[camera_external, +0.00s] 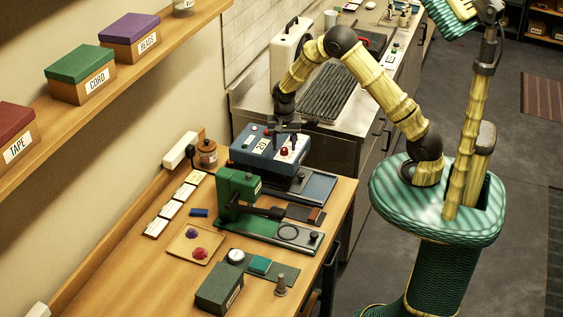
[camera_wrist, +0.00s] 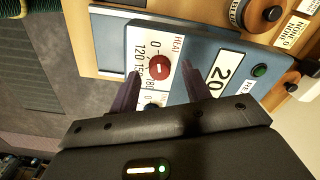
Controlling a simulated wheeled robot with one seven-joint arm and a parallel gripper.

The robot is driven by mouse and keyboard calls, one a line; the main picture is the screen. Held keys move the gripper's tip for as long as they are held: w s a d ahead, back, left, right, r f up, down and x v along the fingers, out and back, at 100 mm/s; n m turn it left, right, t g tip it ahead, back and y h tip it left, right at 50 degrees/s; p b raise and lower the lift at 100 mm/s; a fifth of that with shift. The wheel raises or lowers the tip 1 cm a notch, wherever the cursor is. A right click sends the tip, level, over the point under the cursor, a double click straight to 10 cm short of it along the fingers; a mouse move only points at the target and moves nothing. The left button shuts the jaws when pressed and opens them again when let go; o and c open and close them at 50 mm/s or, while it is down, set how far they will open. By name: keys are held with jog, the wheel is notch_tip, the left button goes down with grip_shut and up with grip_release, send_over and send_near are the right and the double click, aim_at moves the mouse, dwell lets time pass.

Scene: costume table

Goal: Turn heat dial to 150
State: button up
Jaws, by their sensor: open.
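The heat dial (camera_wrist: 159,67) is a red round knob with a white line, on a white panel marked HEAT. Printed figures around it include 0, 120 and one that looks like 150, partly hidden. Which figure the line points to I cannot tell. The panel is on a blue heat press box (camera_external: 262,143), where the dial shows as a small red spot (camera_external: 284,152). My gripper (camera_external: 286,138) is above the box. In the wrist view my gripper (camera_wrist: 160,70) is open, with one dark finger on each side of the dial; contact cannot be made out.
A display reading 20 (camera_wrist: 219,72) and a green button (camera_wrist: 260,71) are on the same box. A green press (camera_external: 240,198) stands in front of it on the table. A brown jar (camera_external: 208,154) and a white power strip (camera_external: 180,151) are to the left.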

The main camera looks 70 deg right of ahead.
jog(key=shift+f, duration=0.55)
jog(key=shift+c, duration=0.2)
jog(key=c, duration=1)
jog(key=shift+o, duration=0.2)
